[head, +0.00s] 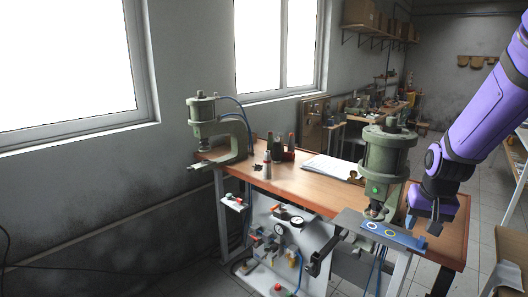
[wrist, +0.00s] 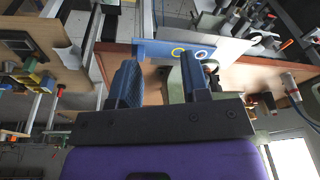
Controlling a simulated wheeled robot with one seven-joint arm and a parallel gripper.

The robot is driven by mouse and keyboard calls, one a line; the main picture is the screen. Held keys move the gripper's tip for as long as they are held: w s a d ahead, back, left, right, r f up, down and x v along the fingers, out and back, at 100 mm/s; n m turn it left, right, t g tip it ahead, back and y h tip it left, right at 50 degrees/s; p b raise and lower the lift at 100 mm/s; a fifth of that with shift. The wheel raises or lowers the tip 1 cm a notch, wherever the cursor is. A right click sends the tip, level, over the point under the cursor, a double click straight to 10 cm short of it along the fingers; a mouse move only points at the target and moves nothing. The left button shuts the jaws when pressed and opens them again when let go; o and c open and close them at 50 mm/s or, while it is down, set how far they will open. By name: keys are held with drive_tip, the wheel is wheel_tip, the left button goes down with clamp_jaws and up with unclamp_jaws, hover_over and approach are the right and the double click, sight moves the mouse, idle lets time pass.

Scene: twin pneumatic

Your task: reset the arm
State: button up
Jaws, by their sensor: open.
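My gripper (head: 422,224) is at the lower end of my purple arm, on the right of the head view. It hangs just right of the right-hand green press (head: 385,160), near the table's right end. In the wrist view my gripper (wrist: 160,72) has its two dark blue fingers spread apart. No object is held between them. A blue strip with a yellow and a white ring (head: 392,235) lies on a grey plate before that press. The strip also shows beyond the fingertips in the wrist view (wrist: 160,49).
A second green press (head: 218,130) stands at the table's left end. The wooden table (head: 310,187) carries dark holders (head: 282,150) and a white sheet (head: 326,167). A gauge panel (head: 290,245) is below its front edge. Another bench (head: 505,240) stands at the right edge.

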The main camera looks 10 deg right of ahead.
drive_tip(key=s+a+r+n+t, duration=0.3)
drive_tip(key=s+a+r+n, duration=0.2)
drive_tip(key=s+a+r, duration=0.9)
wheel_tip(320, 180, up, 4)
drive_tip(key=shift+s+a+f+n+y, duration=0.1)
drive_tip(key=shift+s+a+n+y, duration=0.25)
drive_tip(key=shift+s, duration=0.7)
